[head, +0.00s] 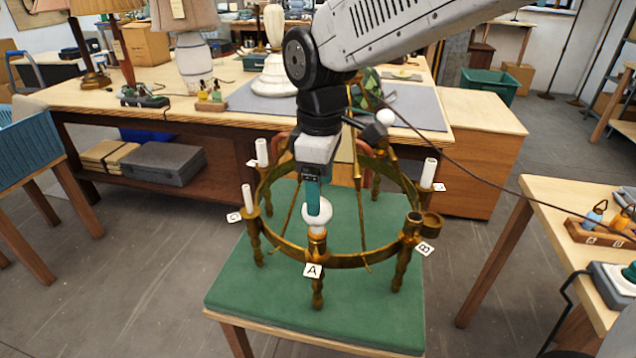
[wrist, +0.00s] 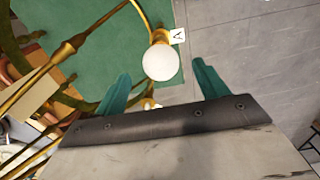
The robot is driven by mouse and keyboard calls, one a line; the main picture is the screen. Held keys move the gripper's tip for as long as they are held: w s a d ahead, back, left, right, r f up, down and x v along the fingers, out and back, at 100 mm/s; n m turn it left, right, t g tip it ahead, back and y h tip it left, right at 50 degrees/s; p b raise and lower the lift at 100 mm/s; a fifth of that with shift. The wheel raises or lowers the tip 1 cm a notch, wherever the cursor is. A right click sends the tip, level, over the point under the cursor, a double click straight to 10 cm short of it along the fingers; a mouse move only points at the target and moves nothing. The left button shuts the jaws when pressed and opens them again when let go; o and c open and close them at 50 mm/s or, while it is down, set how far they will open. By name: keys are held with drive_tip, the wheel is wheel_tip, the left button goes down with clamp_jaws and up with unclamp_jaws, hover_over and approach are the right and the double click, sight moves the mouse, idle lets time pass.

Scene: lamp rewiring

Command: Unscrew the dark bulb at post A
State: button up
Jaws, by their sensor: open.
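The bulb at post A (head: 318,217) is a round white globe on a brass post of the ring-shaped chandelier (head: 345,262). A white tag (head: 312,270) marked A hangs just below it. In the wrist view the bulb (wrist: 160,62) sits beyond the fingertips, between their lines, with its A tag (wrist: 178,36) beside it. My gripper (head: 313,200) points down over post A, its teal fingers at the bulb in the head view. In the wrist view my gripper (wrist: 160,77) has its two fingers wide apart and nothing held between them.
The chandelier stands on a green-topped table (head: 240,285). Post B (head: 412,235) has an empty brass cup, and white candle sleeves (head: 262,152) stand on other posts. A side table (head: 560,215) at right holds a wooden rack (head: 590,232) with small bulbs.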

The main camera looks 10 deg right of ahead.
sight(317, 219)
drive_tip(key=shift+w+a+f, duration=0.1)
drive_tip(key=shift+a+f, duration=0.2)
drive_tip(key=shift+f, duration=0.05)
wheel_tip(317, 219, down, 7)
drive_tip(key=shift+f, duration=0.15)
drive_tip(key=c, duration=1)
drive_tip(key=shift+o, duration=0.9)
drive_tip(key=shift+c, duration=0.9)
drive_tip(key=n, duration=0.3)
drive_tip(key=shift+n, duration=0.4)
drive_tip(key=n, duration=0.3)
drive_tip(key=shift+n, duration=0.7)
